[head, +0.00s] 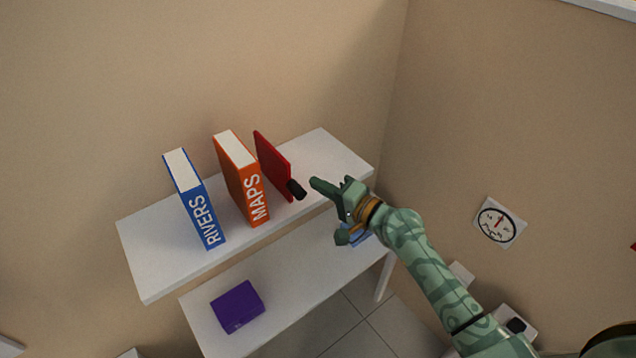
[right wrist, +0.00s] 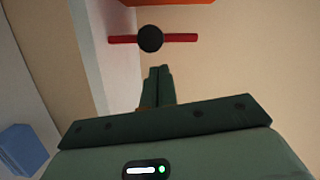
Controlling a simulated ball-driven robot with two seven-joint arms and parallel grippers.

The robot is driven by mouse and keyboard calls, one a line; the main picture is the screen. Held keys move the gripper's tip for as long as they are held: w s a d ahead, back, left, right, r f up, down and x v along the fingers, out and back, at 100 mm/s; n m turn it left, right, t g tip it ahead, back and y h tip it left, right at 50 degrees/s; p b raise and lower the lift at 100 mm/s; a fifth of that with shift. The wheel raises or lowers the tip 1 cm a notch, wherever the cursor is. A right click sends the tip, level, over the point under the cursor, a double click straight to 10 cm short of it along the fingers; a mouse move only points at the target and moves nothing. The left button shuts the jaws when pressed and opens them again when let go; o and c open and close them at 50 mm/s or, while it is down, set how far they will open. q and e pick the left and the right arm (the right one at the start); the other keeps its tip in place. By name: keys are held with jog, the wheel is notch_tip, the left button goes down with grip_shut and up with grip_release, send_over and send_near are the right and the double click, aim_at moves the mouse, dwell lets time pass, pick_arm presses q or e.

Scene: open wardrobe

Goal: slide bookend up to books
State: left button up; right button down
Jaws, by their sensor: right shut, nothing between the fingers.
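The red bookend (head: 273,165) stands upright on the upper white shelf, to the right of the orange MAPS book (head: 240,180), with a small gap between them. A black knob (head: 297,189) sticks out from its front edge. In the right wrist view the bookend is a thin red bar (right wrist: 182,38) behind the round knob (right wrist: 150,39). The blue RIVERS book (head: 192,200) stands further left, apart from MAPS. My right gripper (head: 313,183) is shut and empty, its fingertips (right wrist: 158,68) just short of the knob and apart from it. My left gripper is not in view.
The upper shelf (head: 340,160) is bare right of the bookend. On the lower shelf (head: 300,280) lie a purple box (head: 238,306) and a blue object (head: 358,236), partly hidden behind my right gripper. A wall with a dial (head: 497,222) closes the right side.

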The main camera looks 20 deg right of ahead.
aim_at(301, 198)
jog(key=shift+s+a+f, duration=0.2)
jog(key=shift+s+a, duration=0.05)
jog(key=shift+a, duration=0.25)
jog(key=a, duration=0.1)
jog(key=s+a, duration=0.1)
jog(key=a, duration=0.2)
jog(key=shift+s+a, duration=0.2)
jog(key=shift+s, duration=0.1)
jog(key=shift+w+d+r, duration=0.15)
